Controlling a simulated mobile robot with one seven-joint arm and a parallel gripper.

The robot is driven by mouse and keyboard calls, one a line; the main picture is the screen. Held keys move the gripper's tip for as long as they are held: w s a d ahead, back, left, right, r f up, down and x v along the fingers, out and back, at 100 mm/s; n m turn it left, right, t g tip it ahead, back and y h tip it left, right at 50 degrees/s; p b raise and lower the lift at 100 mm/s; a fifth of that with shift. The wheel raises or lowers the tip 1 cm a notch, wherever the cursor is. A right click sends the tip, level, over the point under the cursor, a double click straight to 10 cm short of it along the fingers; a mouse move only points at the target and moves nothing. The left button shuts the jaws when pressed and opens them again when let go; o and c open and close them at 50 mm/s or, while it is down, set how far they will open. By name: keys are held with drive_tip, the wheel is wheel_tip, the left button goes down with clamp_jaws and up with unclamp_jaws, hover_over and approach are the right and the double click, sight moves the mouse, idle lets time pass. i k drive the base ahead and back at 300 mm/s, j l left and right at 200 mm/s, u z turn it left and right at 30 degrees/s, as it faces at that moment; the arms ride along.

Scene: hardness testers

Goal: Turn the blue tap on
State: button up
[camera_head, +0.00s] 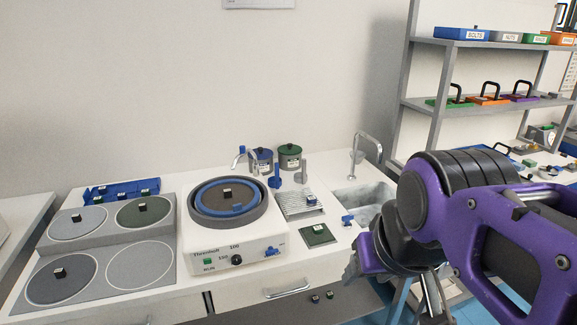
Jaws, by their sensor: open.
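Several blue fittings show, and I cannot tell for certain which is the blue tap. A small blue handle (347,220) sits on the white counter at the front left of the sink. A blue upright piece (275,178) stands behind the polisher's right side. A blue knob (271,251) is on the polisher's front. A blue-tipped spout (238,158) rises behind the polishing disc. My gripper (356,266) is at the right, in front of the counter and below the sink, apart from these fittings. It is open and looks empty; its fingers are partly hidden by my purple arm.
The polisher (206,252) stands mid-counter, with a grey plate of round discs (110,277) to its left. A sink (343,197) with a tall grey faucet (380,158) is at right. Blue and green pots (289,157) stand behind. A shelf (465,43) stands at far right.

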sight(346, 219)
drive_tip(key=z, duration=0.55)
drive_tip(key=i+l+u, duration=0.1)
drive_tip(key=i+l, duration=0.35)
drive_tip(key=i, duration=0.15)
drive_tip(key=i+l, duration=0.5)
drive_tip(key=i+l+u, duration=0.35)
drive_tip(key=k+j+z, duration=0.1)
drive_tip(key=j+z, duration=0.15)
drive_tip(key=k+j+z, duration=0.1)
drive_tip(key=z, duration=0.15)
drive_tip(key=j, duration=0.1)
